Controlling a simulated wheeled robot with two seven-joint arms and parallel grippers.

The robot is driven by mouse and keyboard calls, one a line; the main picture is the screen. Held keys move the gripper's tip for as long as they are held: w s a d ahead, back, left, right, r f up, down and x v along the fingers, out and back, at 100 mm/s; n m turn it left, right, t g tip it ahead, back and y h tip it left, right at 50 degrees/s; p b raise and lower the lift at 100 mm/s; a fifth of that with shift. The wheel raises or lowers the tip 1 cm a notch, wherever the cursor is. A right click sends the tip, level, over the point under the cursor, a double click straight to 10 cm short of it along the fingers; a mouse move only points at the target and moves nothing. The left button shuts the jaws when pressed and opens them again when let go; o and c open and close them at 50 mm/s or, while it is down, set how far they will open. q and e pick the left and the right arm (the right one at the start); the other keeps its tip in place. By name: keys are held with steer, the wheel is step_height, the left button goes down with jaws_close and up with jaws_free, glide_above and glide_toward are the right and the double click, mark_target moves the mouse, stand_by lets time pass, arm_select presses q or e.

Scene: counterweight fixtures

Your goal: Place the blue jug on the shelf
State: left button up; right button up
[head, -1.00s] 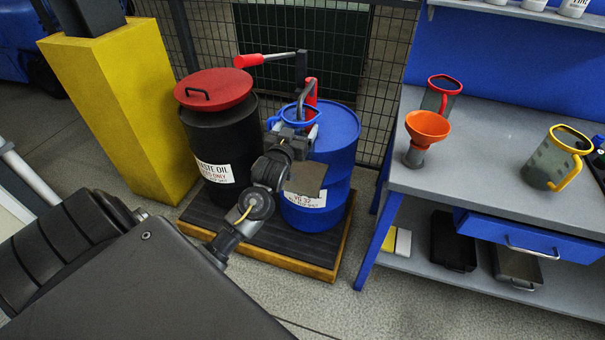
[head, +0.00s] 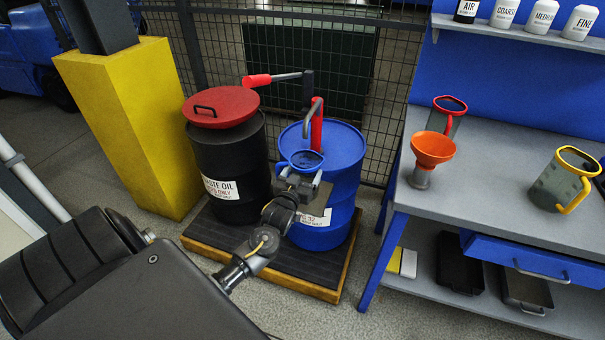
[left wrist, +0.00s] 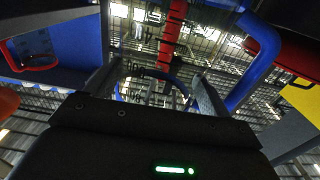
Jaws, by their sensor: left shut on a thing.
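The blue jug (head: 301,162), with a blue rim and handle, is in front of the blue drum in the head view. Its body is mostly hidden behind my left gripper (head: 303,184), which is shut on it. My right gripper is not in view.
The hand pump (head: 316,125) stands on the blue drum (head: 342,160), close behind the jug. The black waste-oil drum (head: 228,160) is to its left. The bench (head: 490,160) holds a red-rimmed jug (head: 446,117), an orange funnel (head: 432,152) and a yellow-rimmed jug (head: 562,182).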

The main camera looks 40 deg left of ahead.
arm_select(q)
steer(key=o, duration=0.9)
steer(key=shift+f, duration=0.1)
steer(key=shift+o, duration=0.2)
steer(key=shift+r, duration=0.2)
steer(key=v, duration=1.2)
steer(key=shift+b, duration=0.4)
steer(key=shift+f, duration=0.15)
